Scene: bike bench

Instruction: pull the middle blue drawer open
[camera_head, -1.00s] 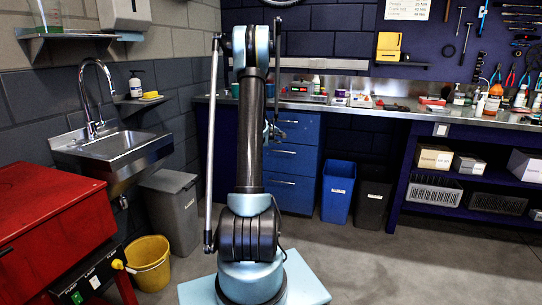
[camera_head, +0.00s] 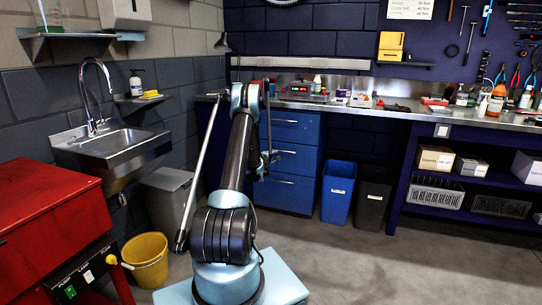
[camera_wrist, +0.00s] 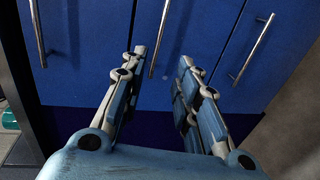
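The middle blue drawer (camera_head: 298,163) is in the bench cabinet, between a top and a bottom drawer. Its front looks flush with theirs. Its bar handle (camera_head: 286,152) shows beside my gripper (camera_head: 267,160), which is partly hidden by my arm. In the wrist view the drawers stand side by side. The middle handle (camera_wrist: 161,38) appears between the two fingertips of my gripper (camera_wrist: 162,58). The fingers are spread and empty, with space on both sides of the handle. I cannot tell how far the fingertips are from the drawer front.
The top handle (camera_head: 286,121) and bottom handle (camera_head: 283,182) are close by. A blue bin (camera_head: 337,193) and a dark bin (camera_head: 372,205) stand right of the cabinet. A yellow bucket (camera_head: 147,262) and grey bin (camera_head: 168,205) are left. Floor (camera_head: 400,260) is clear at front right.

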